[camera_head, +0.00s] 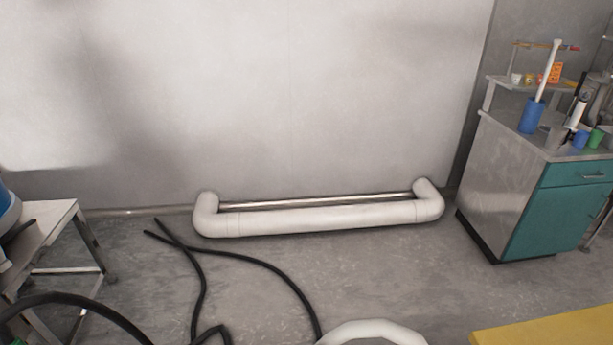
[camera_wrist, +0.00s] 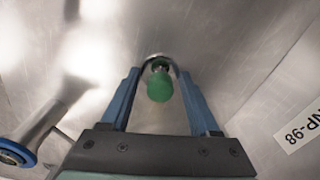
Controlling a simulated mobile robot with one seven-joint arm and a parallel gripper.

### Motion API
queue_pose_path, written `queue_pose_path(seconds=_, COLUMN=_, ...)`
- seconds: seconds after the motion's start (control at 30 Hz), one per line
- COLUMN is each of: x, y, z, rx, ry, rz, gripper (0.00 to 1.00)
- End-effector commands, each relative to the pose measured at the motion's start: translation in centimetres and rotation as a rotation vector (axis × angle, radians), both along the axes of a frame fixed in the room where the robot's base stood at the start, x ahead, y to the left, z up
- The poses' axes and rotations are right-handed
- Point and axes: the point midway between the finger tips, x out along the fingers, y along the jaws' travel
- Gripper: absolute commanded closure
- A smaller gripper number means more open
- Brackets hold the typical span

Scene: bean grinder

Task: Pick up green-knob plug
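The green-knob plug (camera_wrist: 159,87) shows in the wrist view as a rounded green knob on a short metal stem, at a shiny round metal fitting in a brushed metal surface. My gripper (camera_wrist: 157,69) has its two blue fingers spread, one on each side of the knob. A gap shows between the knob and each finger, so the gripper is open and empty. The exact depth of the knob between the fingers is hard to judge. Neither the plug nor my gripper can be made out in the head view.
In the wrist view a metal tube with a blue-rimmed end (camera_wrist: 16,153) lies at the left, and a white label (camera_wrist: 300,126) is at the right. The head view shows a white pipe (camera_head: 320,218), black hoses (camera_head: 270,268), a white table (camera_head: 48,218) and a teal cabinet (camera_head: 555,215).

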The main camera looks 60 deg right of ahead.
Motion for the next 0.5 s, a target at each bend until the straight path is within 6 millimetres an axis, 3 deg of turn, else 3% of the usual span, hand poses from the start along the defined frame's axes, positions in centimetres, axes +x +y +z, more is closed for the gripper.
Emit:
queue_pose_path(seconds=0.03, x=0.0, y=0.0, z=0.01, rx=0.0, ry=0.0, rz=0.0, gripper=0.57)
queue_pose_path(seconds=0.27, x=0.01, y=0.01, z=0.01, rx=0.0, ry=0.0, rz=0.0, gripper=0.99)
queue_pose_path(seconds=0.5, x=0.04, y=-0.01, z=0.12, rx=-0.001, ry=-0.001, rz=0.0, gripper=1.0)
